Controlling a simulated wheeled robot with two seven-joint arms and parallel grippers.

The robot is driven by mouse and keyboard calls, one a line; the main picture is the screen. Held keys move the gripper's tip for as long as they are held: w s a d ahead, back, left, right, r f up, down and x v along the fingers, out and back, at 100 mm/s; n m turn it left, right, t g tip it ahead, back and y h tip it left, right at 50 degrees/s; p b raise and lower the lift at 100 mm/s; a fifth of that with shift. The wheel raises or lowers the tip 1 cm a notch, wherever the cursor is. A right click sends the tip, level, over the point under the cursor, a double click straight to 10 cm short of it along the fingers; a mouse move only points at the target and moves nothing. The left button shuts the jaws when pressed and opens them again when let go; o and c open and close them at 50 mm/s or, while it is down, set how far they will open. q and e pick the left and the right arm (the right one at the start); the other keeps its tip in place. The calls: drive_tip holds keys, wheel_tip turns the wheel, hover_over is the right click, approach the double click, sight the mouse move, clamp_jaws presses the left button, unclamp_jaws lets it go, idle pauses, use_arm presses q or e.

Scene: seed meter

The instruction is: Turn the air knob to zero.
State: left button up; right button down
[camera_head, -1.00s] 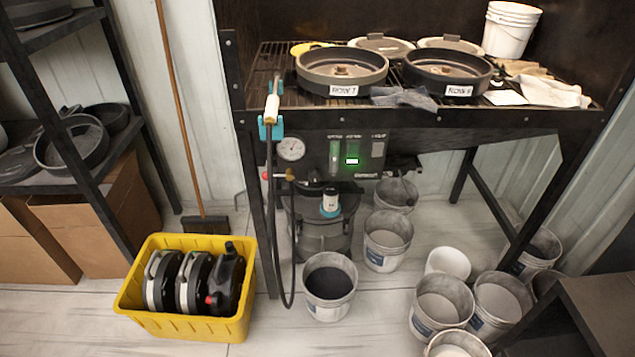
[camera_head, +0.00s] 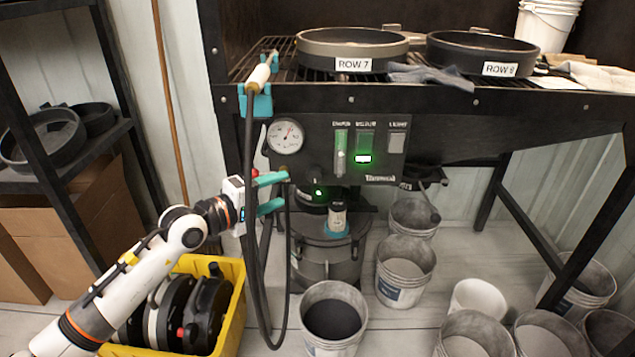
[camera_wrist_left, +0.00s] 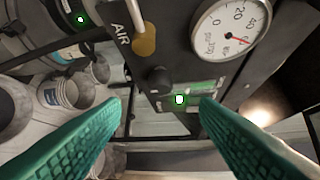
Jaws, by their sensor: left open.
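In the left wrist view, the word AIR is printed on the dark panel beside a brass round fitting (camera_wrist_left: 145,42) with a silver rod. A black knob (camera_wrist_left: 160,79) sticks out of the panel nearby; I cannot tell which of the two the label names. The brass fitting also shows in the head view, below the gauge, with a red ball to its left. The white gauge (camera_head: 285,137) has a red needle off to its upper right. My left gripper (camera_head: 286,191), with teal fingers, is open and empty, just in front of the panel's lower left. My right gripper is out of view.
A black hose (camera_head: 250,200) hangs from a teal clip at the bench's left post, close by my left gripper. A yellow crate (camera_head: 237,310) of black discs stands below my arm. Several buckets, one dark-filled (camera_head: 333,292), stand under the bench.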

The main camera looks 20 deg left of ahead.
sight(311, 177)
use_arm(q)
drive_tip(key=b+x, duration=0.1)
drive_tip(key=x, duration=1)
drive_tip(key=shift+w+d, duration=0.25)
drive_tip(key=shift+w, duration=0.05)
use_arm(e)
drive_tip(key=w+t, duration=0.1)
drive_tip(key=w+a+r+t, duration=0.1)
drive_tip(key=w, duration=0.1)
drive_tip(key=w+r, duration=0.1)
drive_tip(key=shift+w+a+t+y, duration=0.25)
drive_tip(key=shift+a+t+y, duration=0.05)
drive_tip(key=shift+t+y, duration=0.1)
use_arm(q)
drive_tip(key=shift+c, duration=0.3)
